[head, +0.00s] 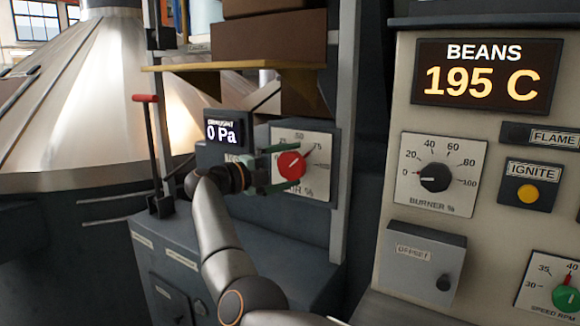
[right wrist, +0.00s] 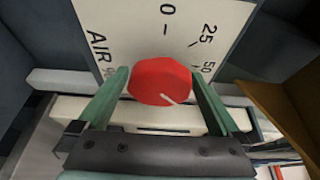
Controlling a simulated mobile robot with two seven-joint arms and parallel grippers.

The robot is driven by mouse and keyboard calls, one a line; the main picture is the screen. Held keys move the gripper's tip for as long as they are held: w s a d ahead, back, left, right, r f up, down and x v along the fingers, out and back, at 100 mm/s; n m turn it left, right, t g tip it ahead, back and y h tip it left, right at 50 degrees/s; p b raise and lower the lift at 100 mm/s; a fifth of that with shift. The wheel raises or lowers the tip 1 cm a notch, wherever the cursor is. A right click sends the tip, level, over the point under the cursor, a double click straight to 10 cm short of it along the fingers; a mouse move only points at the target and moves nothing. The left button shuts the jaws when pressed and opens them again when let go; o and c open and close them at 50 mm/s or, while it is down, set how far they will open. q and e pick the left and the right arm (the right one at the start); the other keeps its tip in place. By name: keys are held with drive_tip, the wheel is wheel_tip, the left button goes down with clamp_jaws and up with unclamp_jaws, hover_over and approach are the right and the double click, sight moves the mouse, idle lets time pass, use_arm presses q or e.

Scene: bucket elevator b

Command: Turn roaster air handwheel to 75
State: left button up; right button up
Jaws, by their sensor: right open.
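The roaster air handwheel is a red round knob (head: 291,164) with a white pointer line, on a white dial plate (head: 322,188). In the head view the pointer slants up and right, roughly between the 50 and 75 marks. My right gripper (head: 274,167) is at the knob with its green fingers open. In the right wrist view the knob (right wrist: 160,81) lies between the two spread fingers (right wrist: 161,76); contact cannot be told. There, 0, 25, 50 and AIR are readable, and the 75 mark is not visible. My left gripper is out of view.
A display reading 0 Pa (head: 222,133) is left of the dial. A red-handled lever (head: 147,98) stands further left. A yellow shelf edge (head: 230,66) runs above. The panel at right holds a burner knob (head: 434,177), an ignite button (head: 528,194) and a BEANS 195 C display (head: 485,82).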

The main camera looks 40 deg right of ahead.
drive_tip(key=w+a, duration=0.1)
drive_tip(key=a, duration=1.1)
drive_tip(key=shift+w, duration=0.2)
drive_tip(key=shift+a, duration=0.1)
